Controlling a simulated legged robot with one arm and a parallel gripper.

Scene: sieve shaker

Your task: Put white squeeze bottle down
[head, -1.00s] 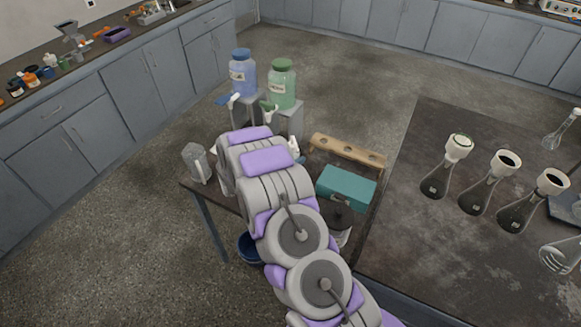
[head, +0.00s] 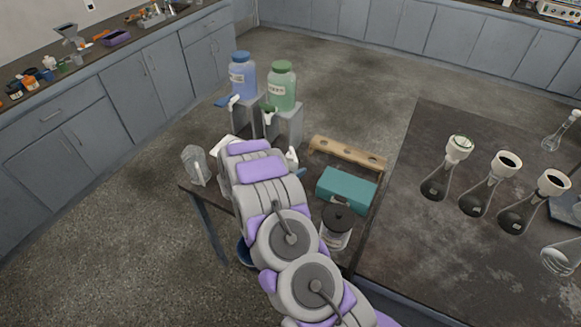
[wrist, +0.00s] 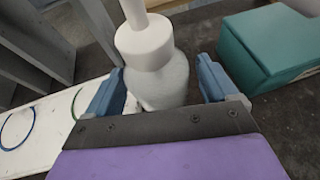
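The white squeeze bottle (wrist: 160,75) is between the two blue fingers of my gripper (wrist: 160,85) in the wrist view, its collar and nozzle towards the top of the picture. Narrow gaps show between the bottle and the fingers, so the gripper looks slightly open around it. The bottle's base is hidden behind the gripper's dark plate, so I cannot see whether it rests on the table. In the head view only the white top of the bottle (head: 292,157) shows, right of my arm, over the small dark table (head: 312,172).
A teal box (head: 346,190) is right of the bottle, with a wooden rack (head: 347,153) behind. A dark-lidded jar (head: 337,226) is nearer. Blue (head: 243,77) and green (head: 282,88) jugs stand on grey stands behind. A white card with coloured rings (wrist: 95,98) lies left.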

